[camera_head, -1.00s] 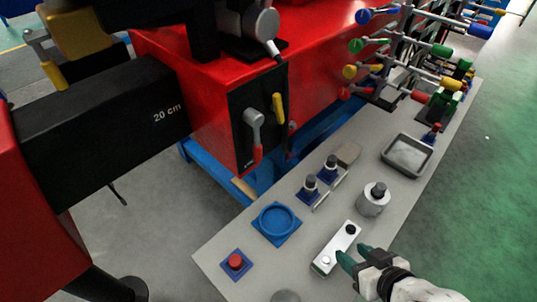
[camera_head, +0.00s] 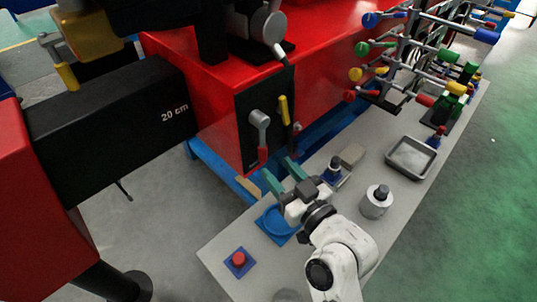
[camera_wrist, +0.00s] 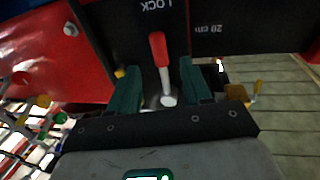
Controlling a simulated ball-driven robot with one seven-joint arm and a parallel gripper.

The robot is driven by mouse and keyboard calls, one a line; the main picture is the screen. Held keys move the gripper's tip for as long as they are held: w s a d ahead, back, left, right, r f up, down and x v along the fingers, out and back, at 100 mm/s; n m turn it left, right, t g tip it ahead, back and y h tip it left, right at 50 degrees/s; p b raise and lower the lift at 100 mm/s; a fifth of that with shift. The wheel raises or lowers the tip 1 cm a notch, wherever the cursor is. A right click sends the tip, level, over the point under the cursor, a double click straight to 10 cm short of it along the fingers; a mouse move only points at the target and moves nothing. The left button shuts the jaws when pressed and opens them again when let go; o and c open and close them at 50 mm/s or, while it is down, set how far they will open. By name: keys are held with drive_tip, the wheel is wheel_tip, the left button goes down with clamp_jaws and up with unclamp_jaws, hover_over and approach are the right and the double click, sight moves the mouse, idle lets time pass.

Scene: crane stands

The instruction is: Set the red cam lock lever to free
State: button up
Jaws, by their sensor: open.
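The cam lock lever has a grey hub and arm with a red grip (camera_head: 262,153). It is on the black panel (camera_head: 251,110) on the front of the red box, and its grip hangs down. In the wrist view the red grip (camera_wrist: 157,48) points toward the word LOCK on the panel. My gripper (camera_head: 281,172) is open, just in front of and below the lever. In the wrist view the lever lies between the green fingers of my gripper (camera_wrist: 160,72), with gaps on both sides. I cannot tell the remaining depth.
A yellow-handled lever (camera_head: 284,109) sits right of the red one. Below is a grey bench with a blue round tray (camera_head: 271,222), a red button (camera_head: 238,259), a grey cylinder (camera_head: 376,202) and a metal tray (camera_head: 411,158). A black beam (camera_head: 110,125) juts out at left.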

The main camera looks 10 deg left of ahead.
sight(265, 155)
drive_tip(key=shift+p+x, duration=0.35)
drive_tip(key=shift+x, duration=2.1)
drive_tip(key=shift+c, duration=0.5)
clamp_jaws()
